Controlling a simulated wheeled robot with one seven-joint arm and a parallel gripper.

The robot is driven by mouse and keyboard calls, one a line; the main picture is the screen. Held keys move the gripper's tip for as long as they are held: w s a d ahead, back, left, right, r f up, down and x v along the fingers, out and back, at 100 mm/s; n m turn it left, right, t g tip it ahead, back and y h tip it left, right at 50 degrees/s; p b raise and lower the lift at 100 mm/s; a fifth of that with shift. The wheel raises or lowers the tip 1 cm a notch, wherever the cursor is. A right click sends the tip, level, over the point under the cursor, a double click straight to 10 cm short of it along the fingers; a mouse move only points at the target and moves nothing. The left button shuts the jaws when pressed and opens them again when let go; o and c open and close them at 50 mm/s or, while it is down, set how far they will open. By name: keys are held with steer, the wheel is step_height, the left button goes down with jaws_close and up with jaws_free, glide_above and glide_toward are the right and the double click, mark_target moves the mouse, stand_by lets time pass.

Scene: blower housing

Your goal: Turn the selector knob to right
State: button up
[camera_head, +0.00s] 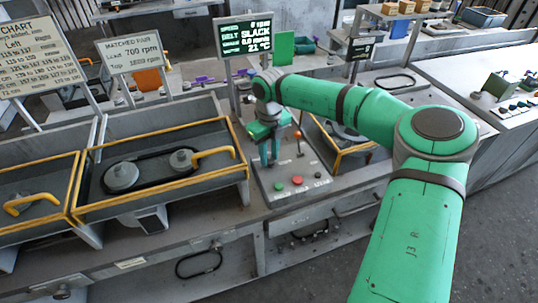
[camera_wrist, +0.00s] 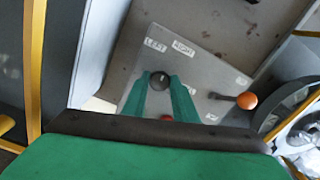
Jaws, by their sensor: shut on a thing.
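The selector knob (camera_wrist: 159,79) is a small dark round knob on the grey control panel (camera_wrist: 137,62), below the "LEFT" label (camera_wrist: 154,45) and the "RIGHT" label (camera_wrist: 184,47) in the wrist view. My gripper (camera_wrist: 161,84) has its two green fingers on either side of the knob, shut on it. Which way the knob points is too small to tell. In the head view my gripper (camera_head: 269,158) points down at the back left of the panel (camera_head: 265,187), and the knob is hidden behind the fingers.
A lever with an orange ball (camera_wrist: 246,100) stands right of the knob. A red button (camera_head: 297,180) and a green button (camera_head: 279,187) are at the panel's front. A screen (camera_head: 245,37) behind reads "SLACK". A yellow-edged tray (camera_head: 160,137) with pulleys lies left.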

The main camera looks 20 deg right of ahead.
mark_target(270, 159)
steer(key=shift+m, duration=1.6)
steer(key=shift+d, duration=0.1)
steer(key=o, duration=1)
steer(key=shift+o, duration=0.2)
steer(key=shift+r, duration=0.1)
step_height(270, 159, up, 11)
steer(key=shift+f, duration=0.2)
